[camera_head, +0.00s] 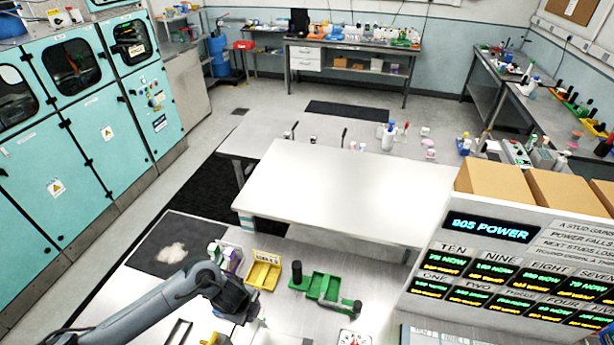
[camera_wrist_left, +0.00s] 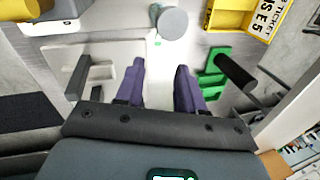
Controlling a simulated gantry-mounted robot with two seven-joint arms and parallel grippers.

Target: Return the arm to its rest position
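My left arm comes in from the lower left in the head view, its wrist bent down over the near bench. In the left wrist view my left gripper (camera_wrist_left: 160,70) shows two purple fingers standing apart with only pale bench surface between them. It is open and empty. In the head view the fingers are mostly hidden behind the wrist. My right arm and gripper are in neither view.
A yellow bin (camera_head: 264,272) and a green tray (camera_head: 322,288) stand just beyond the wrist. A grey round-topped object (camera_wrist_left: 171,23) is ahead of the fingers. A display board (camera_head: 500,270) stands at right. A white tabletop (camera_head: 340,190) beyond is clear.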

